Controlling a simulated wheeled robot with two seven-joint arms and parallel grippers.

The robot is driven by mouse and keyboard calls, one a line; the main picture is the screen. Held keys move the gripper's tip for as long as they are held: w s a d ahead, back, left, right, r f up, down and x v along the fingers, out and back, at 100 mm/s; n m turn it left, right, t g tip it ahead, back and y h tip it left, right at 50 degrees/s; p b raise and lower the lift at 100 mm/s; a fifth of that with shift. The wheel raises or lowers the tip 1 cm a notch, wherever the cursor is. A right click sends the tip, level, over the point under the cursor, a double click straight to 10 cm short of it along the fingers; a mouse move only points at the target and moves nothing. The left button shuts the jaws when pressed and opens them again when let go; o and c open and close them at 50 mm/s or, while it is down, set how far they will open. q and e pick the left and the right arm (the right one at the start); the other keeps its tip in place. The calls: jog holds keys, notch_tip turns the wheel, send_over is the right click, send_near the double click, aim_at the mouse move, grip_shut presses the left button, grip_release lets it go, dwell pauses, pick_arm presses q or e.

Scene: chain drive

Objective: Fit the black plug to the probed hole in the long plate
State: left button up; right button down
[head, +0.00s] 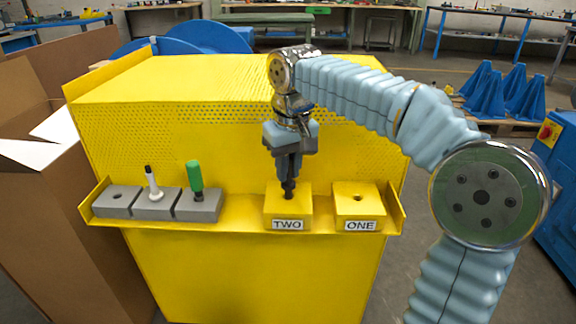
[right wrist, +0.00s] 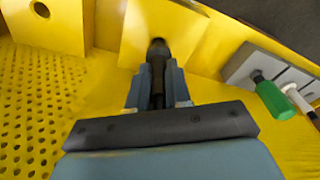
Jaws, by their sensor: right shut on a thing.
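My right gripper (head: 287,172) is above the yellow block labelled TWO (head: 300,205), pointing down, shut on a slim black plug (head: 288,188). In the right wrist view the gripper (right wrist: 158,88) has its fingers on either side of the black plug (right wrist: 157,60). The plug's far end meets the hole in block TWO (right wrist: 185,25); how deep it sits I cannot tell. The yellow block labelled ONE (head: 358,200) has an open, empty hole. No clearly long plate shows besides these blocks on the yellow shelf. My left gripper is not in view.
Several grey blocks stand on the shelf's left: an empty one (head: 117,202), one with a white, black-topped piece (head: 153,185), one with a green-handled piece (head: 195,176). A perforated yellow housing (head: 230,90) rises behind. A cardboard box (head: 60,190) stands left.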

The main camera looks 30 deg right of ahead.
aim_at(292, 187)
jog(key=shift+f+b, duration=0.85)
jog(key=shift+f, duration=0.45)
jog(key=c, duration=1)
grip_release()
jog(key=shift+r, duration=0.3)
jog(key=r+p, duration=0.1)
jog(key=r, duration=0.3)
jog(key=s+r+p, duration=0.1)
jog(key=r, duration=0.3)
jog(key=r+p, duration=0.1)
jog(key=r, duration=0.4)
jog(key=shift+s+p, duration=0.3)
